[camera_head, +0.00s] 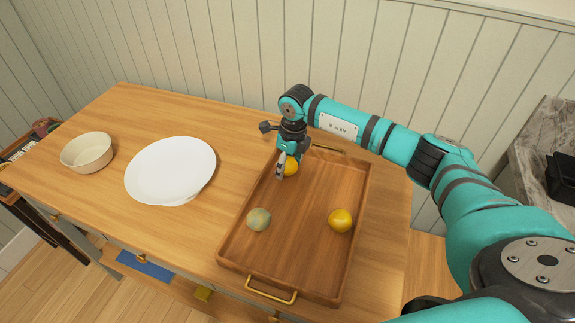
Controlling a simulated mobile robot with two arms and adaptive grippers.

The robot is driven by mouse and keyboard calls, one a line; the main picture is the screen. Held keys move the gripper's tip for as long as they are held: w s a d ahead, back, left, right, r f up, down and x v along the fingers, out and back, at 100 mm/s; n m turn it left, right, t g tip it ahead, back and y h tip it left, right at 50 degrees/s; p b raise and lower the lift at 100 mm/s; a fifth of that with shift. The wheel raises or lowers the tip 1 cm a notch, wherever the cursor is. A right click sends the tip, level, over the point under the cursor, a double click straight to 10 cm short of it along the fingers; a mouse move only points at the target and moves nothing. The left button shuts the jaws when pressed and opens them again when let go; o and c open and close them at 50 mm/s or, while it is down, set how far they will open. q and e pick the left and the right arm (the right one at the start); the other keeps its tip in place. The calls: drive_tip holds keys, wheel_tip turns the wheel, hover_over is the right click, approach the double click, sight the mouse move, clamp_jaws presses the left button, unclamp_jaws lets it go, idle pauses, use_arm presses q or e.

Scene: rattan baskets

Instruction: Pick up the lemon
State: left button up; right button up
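A yellow fruit (291,168), which looks like the lemon, is at the far end of the wooden tray (299,248), partly hidden by my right gripper (287,165). The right gripper points down at it, with one grey finger showing along the fruit's left side. The other finger is hidden, so I cannot tell whether it grips the fruit. A second yellow-orange round fruit (340,220) lies at the tray's right side. My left gripper is not in view.
A dull greenish fruit (259,219) lies at the tray's left side. A white plate (171,170) and a cream bowl (88,152) stand to the left on the wooden cabinet top (120,115). The tray has raised rims and brass handles (272,295). The tray's middle is clear.

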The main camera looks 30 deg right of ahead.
sight(288, 159)
drive_tip(key=c, duration=0.8)
drive_tip(key=shift+o, duration=0.2)
drive_tip(key=shift+r, duration=0.15)
drive_tip(key=shift+r+b, duration=0.3)
drive_tip(key=shift+r, duration=0.25)
wheel_tip(288, 159, up, 2)
drive_tip(key=shift+r+b, duration=0.15)
drive_tip(key=shift+b, duration=0.35)
drive_tip(key=s+b, duration=0.1)
drive_tip(key=s, duration=0.4)
drive_tip(key=s+r+b, duration=0.1)
drive_tip(key=s, duration=0.4)
drive_tip(key=s+b, duration=0.1)
drive_tip(key=s, duration=0.4)
drive_tip(key=shift+s+a+r, duration=0.1)
drive_tip(key=shift+a+r, duration=0.05)
drive_tip(key=shift+a, duration=0.05)
drive_tip(key=shift+s, duration=0.4)
drive_tip(key=shift+r, duration=0.1)
